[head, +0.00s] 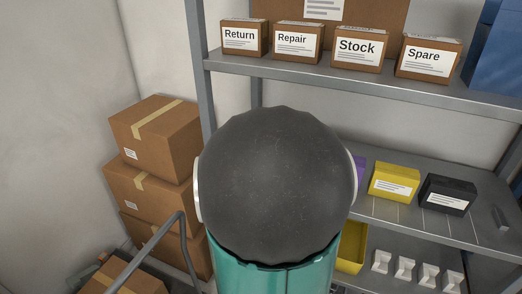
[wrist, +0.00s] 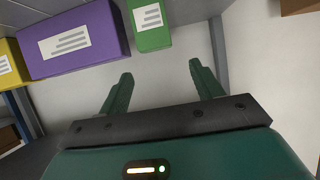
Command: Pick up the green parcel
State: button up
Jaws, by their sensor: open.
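The green parcel (wrist: 151,36) shows at the top middle of the wrist view, with a white label on its front. It stands on the shelf beside a purple parcel (wrist: 77,44). My gripper (wrist: 158,82) is open and empty, its two green fingers pointing toward the green parcel. The parcel lies beyond the fingertips, roughly between them in the picture and apart from them. In the head view the green parcel is hidden, behind the large dark rounded part of my own arm, and my gripper is not visible there.
A yellow parcel (head: 394,183) and a black parcel (head: 447,194) stand on the middle shelf (head: 455,228). Labelled boxes, including Stock (head: 357,49), stand on the upper shelf (head: 300,72). A metal upright (head: 198,80) and stacked cartons (head: 155,135) are at left. A yellow bin (head: 351,247) is below.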

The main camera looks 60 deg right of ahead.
jog(key=shift+s+x, duration=0.15)
jog(key=shift+x, duration=2.2)
jog(key=shift+s+x, duration=0.15)
jog(key=shift+x, duration=2.15)
jog(key=shift+s+x, duration=0.2)
jog(key=shift+x, duration=2.15)
jog(key=c, duration=0.8)
